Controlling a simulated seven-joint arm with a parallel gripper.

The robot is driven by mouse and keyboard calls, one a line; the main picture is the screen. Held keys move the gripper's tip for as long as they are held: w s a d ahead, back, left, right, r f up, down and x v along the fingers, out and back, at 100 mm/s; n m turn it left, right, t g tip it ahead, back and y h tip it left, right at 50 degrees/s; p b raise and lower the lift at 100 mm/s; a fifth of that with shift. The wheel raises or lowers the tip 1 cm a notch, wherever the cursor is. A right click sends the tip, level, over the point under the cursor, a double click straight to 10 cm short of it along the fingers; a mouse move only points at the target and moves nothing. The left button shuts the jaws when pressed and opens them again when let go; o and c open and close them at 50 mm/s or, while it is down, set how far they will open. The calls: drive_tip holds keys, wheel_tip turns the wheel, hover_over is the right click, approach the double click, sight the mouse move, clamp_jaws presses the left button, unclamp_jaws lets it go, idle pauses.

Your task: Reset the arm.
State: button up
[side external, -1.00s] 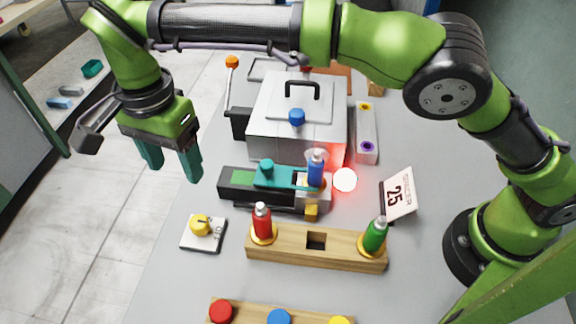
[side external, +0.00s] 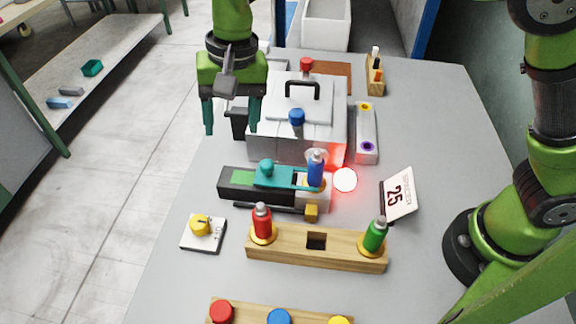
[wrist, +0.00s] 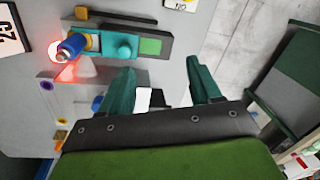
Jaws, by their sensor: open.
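My gripper (side external: 231,118) is open, with its two teal fingers apart and nothing between them. It hangs pointing down over the left side of the grey metal press box (side external: 265,135), above the table. It also shows in the wrist view (wrist: 168,88), its fingers spread over the table's edge. A blue bottle (side external: 316,172) stands at the right end of the dark fixture (side external: 236,186) with a teal slide (side external: 280,178). The blue bottle also shows in the wrist view (wrist: 72,46). A red light (side external: 344,180) glows beside it.
A wooden rack (side external: 340,248) holds a red bottle (side external: 262,222) and a green bottle (side external: 375,235) around an empty square hole. A yellow dial (side external: 200,225), a "25" sign (side external: 398,195) and a wooden button strip (side external: 248,314) stand around.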

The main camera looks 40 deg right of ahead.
drive_tip(key=s+d+r+t, duration=0.1)
drive_tip(key=s+d+t, duration=0.1)
drive_tip(key=s+d, duration=0.3)
drive_tip(key=s+d+r+t, duration=0.1)
drive_tip(key=s+d, duration=0.4)
drive_tip(key=d, duration=0.8)
drive_tip(key=s+d+r+t, duration=0.2)
drive_tip(key=s+d, duration=0.3)
drive_tip(key=d, duration=0.3)
drive_tip(key=shift+s+d+n+t+y, duration=0.3)
drive_tip(key=shift+d+n+t, duration=0.1)
drive_tip(key=shift+t, duration=0.4)
